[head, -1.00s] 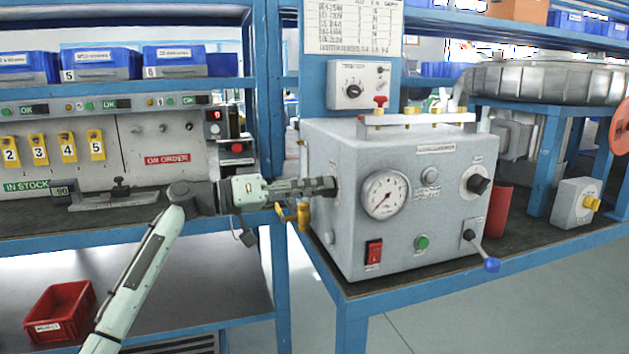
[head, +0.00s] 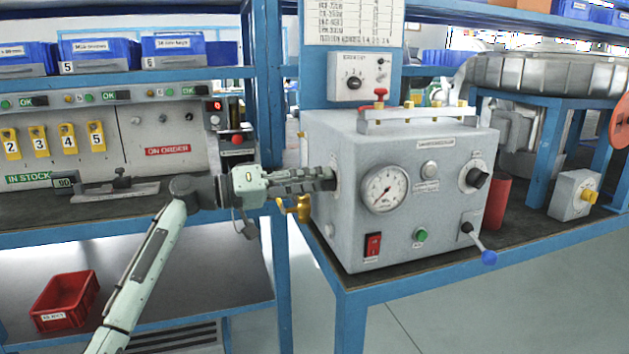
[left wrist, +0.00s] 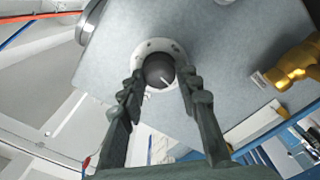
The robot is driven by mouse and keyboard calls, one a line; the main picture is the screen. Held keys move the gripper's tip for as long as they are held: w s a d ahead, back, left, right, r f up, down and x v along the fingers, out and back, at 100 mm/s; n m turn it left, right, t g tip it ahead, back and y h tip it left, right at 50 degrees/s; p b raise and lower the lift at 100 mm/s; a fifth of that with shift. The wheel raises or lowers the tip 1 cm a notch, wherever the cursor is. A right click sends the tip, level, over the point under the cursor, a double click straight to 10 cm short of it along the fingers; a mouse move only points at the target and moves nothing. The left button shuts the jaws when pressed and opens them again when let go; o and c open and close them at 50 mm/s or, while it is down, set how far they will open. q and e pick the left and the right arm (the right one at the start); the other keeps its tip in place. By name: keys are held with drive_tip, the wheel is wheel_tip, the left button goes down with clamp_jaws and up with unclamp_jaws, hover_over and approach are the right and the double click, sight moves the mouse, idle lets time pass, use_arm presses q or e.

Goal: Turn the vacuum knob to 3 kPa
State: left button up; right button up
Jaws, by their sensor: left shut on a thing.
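A dark round knob (left wrist: 158,70) with a white pointer line sits on a pale flange on the grey box's side. In the left wrist view, my left gripper (left wrist: 157,82) has its two fingers on either side of the knob, shut on it. In the head view, my left gripper (head: 334,178) reaches the left side of the grey box (head: 345,235) and its fingers hide the knob. The round white gauge (head: 385,190) on the box's front has a thin needle; its numbers are too small to read. My right gripper is not in view.
A brass valve (head: 302,207) sticks out just below my left gripper; it also shows in the left wrist view (left wrist: 295,65). The box front carries a black dial (head: 476,179), a red switch (head: 373,244), a green button (head: 420,234) and a blue-tipped lever (head: 488,257).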

use_arm(q)
drive_tip(key=o, duration=1.2)
drive_tip(key=shift+c, duration=0.2)
drive_tip(key=v, duration=1.2)
drive_tip(key=s+a+f+n+y, duration=0.1)
drive_tip(key=s+f+y, duration=0.2)
drive_tip(key=f, duration=0.8)
drive_tip(key=s+f+n+y, duration=0.1)
drive_tip(key=s+f+y, duration=0.25)
drive_tip(key=f, duration=0.75)
drive_tip(key=s+a+f+n+y, duration=0.15)
drive_tip(key=s+f, duration=0.25)
drive_tip(key=f, duration=0.8)
drive_tip(key=s+a+f+g+y, duration=0.1)
drive_tip(key=s+a+f+y, duration=0.2)
drive_tip(key=s+f, duration=0.3)
drive_tip(key=s+a+f+y, duration=0.2)
drive_tip(key=s+f+y, duration=0.1)
drive_tip(key=s+f, duration=0.3)
drive_tip(key=s+a+f+g+y, duration=0.1)
drive_tip(key=s+a+f+y, duration=0.2)
drive_tip(key=s+a, duration=0.4)
drive_tip(key=s+y, duration=0.1)
drive_tip(key=s, duration=0.4)
drive_tip(key=shift+s+a+f+m+g+y, duration=0.2)
drive_tip(key=shift+s+a+m+g+y, duration=0.1)
drive_tip(key=shift+s+a+m, duration=0.1)
